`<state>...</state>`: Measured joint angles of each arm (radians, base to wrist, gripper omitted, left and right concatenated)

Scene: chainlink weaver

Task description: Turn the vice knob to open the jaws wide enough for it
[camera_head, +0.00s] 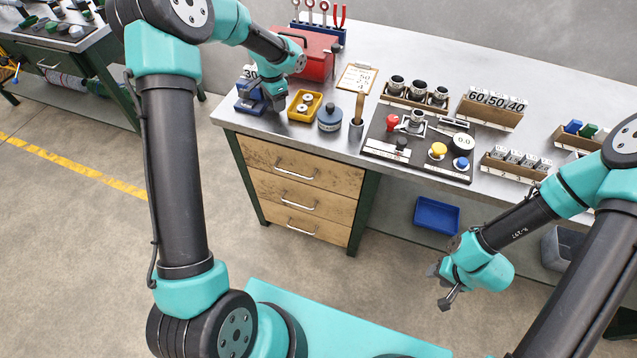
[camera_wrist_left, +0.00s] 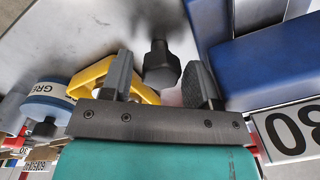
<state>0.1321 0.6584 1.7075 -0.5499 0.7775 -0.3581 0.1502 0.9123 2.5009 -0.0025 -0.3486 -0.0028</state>
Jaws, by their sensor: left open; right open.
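The blue vice (camera_head: 246,106) sits at the left end of the workbench, partly covered by my left arm. In the left wrist view the blue vice body (camera_wrist_left: 275,62) is on the right. Its dark knob (camera_wrist_left: 162,66) appears between the fingers of my left gripper (camera_wrist_left: 162,82). That gripper is open, with a gap showing on both sides of the knob. In the head view my left gripper (camera_head: 274,98) is beside the vice. The vice jaw gap cannot be made out. My right gripper (camera_head: 444,288) is open and empty, in front of the bench.
A yellow tray (camera_head: 305,105) and a round blue tin (camera_head: 330,117) stand just right of the vice. A red toolbox (camera_head: 314,52) is behind. A "30" label (camera_wrist_left: 290,131) is close to the vice. A dark board (camera_head: 376,146) with gauges and buttons lies farther right.

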